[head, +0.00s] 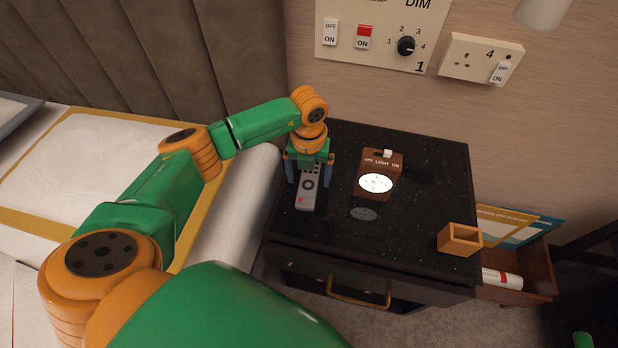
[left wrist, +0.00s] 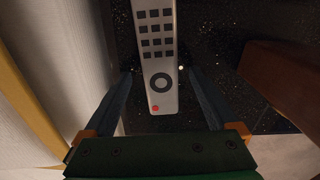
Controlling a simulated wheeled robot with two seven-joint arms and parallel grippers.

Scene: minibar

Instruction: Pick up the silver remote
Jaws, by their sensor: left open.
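The silver remote (head: 307,191) lies on the black speckled top of the nightstand, near its left edge, with dark buttons and a red button at its near end. In the left wrist view the remote (left wrist: 160,55) runs from the top edge down to between the fingers. My left gripper (head: 309,174) is open above the remote, one finger on each side. In the left wrist view the left gripper's fingers (left wrist: 165,92) stand apart from the remote, with a gap on both sides. The gripper hides the remote's far end in the head view. My right gripper is not in view.
A brown light box (head: 391,162) with a lit round dial stands right of the remote. The bed (head: 215,215) adjoins on the left. The nightstand top (head: 400,220) is clear between the boxes.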

